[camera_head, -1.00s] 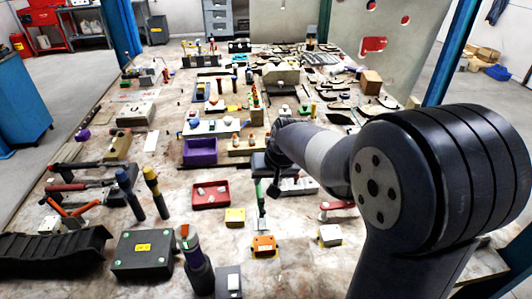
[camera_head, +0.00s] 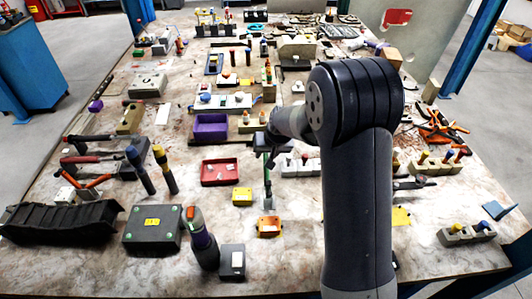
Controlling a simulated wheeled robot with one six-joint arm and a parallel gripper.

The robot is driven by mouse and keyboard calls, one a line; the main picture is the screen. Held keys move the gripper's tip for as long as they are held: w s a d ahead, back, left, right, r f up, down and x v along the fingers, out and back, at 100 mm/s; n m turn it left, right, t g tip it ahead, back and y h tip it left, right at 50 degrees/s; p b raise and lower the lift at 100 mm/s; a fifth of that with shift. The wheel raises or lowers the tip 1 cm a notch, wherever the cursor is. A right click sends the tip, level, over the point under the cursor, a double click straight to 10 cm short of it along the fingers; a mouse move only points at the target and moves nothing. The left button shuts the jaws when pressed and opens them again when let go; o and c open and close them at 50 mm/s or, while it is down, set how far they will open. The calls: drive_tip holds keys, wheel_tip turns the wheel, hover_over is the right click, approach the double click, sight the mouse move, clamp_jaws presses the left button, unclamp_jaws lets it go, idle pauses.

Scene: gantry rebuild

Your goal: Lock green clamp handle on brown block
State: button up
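A slim upright green handle (camera_head: 267,168) stands in the middle of the table, left of my arm. Its lower part is thin and greyish, just behind a small orange block (camera_head: 269,227). I cannot tell whether this is the clamp, or which block carries it. A brown box (camera_head: 385,59) stands at the back right of the table and shows no handle. My gripper (camera_head: 277,156) is low over the table, close to the green handle's top. It is small and dark here, so its finger opening and any contact are unclear.
A red tray (camera_head: 219,184), a purple bin (camera_head: 196,134) and a yellow block (camera_head: 242,197) lie left of the handle. A dark box (camera_head: 152,246) and upright tools (camera_head: 203,240) stand at the front left. Clamps (camera_head: 437,130) and pegged blocks (camera_head: 466,234) are at right.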

drive_tip(key=shift+x, duration=0.85)
drive_tip(key=shift+c, duration=0.5)
clamp_jaws()
